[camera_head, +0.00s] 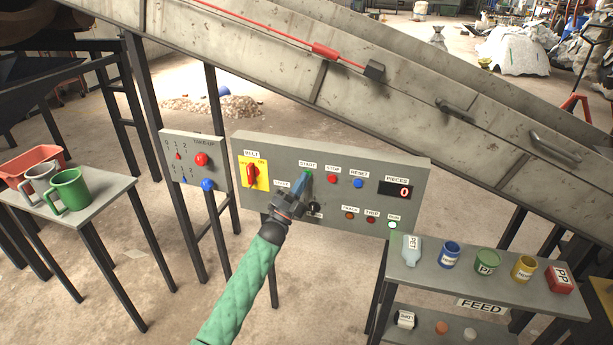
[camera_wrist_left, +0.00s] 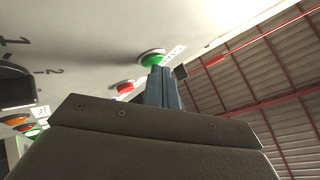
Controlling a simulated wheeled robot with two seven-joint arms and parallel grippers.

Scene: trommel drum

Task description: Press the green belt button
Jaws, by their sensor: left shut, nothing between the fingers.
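The green button (camera_wrist_left: 152,57) under the START label sits on the grey control panel (camera_head: 345,163). In the head view the button (camera_head: 308,172) is mostly covered by my left gripper (camera_head: 304,179), which reaches up to it from below. In the left wrist view the shut, empty fingers (camera_wrist_left: 161,72) end right at the green button and overlap its lower edge. I cannot tell whether the tips touch it or stop just short. My right gripper is not in view.
Right of START are a red STOP button (camera_head: 332,179) and a blue RESET button (camera_head: 358,183). A red rotary switch on a yellow plate (camera_head: 262,177) is at the left. A table with mugs (camera_head: 100,190) and a shelf of containers (camera_head: 415,262) flank the panel.

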